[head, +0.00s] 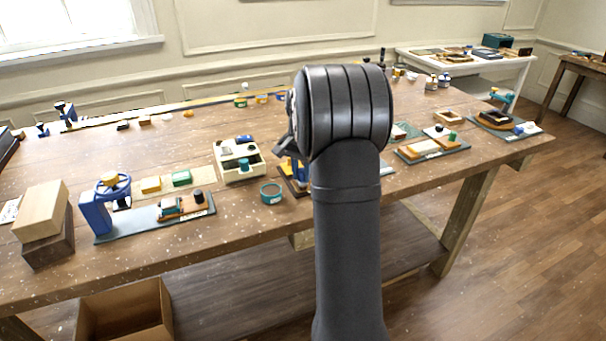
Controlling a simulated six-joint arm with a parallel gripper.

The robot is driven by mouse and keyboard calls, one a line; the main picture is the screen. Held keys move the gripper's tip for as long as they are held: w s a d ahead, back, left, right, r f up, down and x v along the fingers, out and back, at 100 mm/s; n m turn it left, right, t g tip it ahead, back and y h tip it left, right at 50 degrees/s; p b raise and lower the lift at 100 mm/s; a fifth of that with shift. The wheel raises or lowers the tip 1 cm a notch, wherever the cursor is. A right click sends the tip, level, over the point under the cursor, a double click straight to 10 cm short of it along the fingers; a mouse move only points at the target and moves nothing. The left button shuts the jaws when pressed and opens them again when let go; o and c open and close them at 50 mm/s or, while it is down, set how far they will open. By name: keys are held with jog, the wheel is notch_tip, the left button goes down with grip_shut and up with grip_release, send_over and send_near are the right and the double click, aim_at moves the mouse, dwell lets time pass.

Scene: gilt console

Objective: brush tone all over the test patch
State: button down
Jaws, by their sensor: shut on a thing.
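My dark arm rises through the middle of the head view and hides the part of the bench behind it. My gripper and its fingertips are hidden behind the arm; only a small dark part shows at its left edge. No brush can be made out. I cannot tell which surface is the test patch. A brown board (299,188) with a blue item (298,171) sits half hidden just left of the arm. A small green patch (403,131) shows right of it.
The long wooden bench (250,215) carries a cream box (239,161), a teal ring-shaped container (271,193), a blue device (97,212) on a grey board and stacked wood blocks (42,212). Boards with small blocks lie right of the arm. Bare wood shows at the front edge.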

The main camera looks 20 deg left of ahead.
jog(key=shift+w+a, duration=1.45)
jog(key=shift+w+a+r, duration=0.1)
notch_tip(320, 180, up, 8)
jog(key=shift+f, duration=0.25)
dwell(0.4)
